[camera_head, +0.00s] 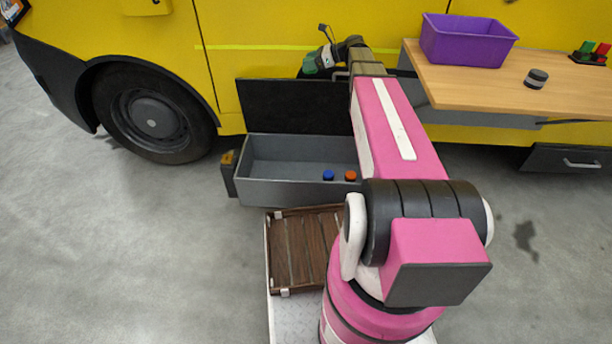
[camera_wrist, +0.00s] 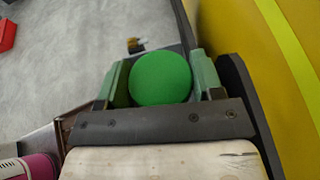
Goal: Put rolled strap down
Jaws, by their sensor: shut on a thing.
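My gripper (camera_head: 318,62) is at the yellow vehicle's side, above the open dark flap and the grey drawer. In the wrist view its green fingers (camera_wrist: 161,78) are shut on a smooth, round green thing (camera_wrist: 160,82), which I take to be the rolled strap. Its strap windings cannot be made out. In the head view the held thing is small and partly hidden by the gripper, and I cannot tell it apart from the green fingers. It appears held in the air, with grey floor far below it in the wrist view.
The open grey drawer (camera_head: 287,190) holds a blue piece (camera_head: 328,175) and an orange piece (camera_head: 350,175). A wooden slatted tray (camera_head: 291,250) is below it. A wooden shelf (camera_head: 480,90) at right bears a purple bin (camera_head: 468,40) and a dark round piece (camera_head: 536,78).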

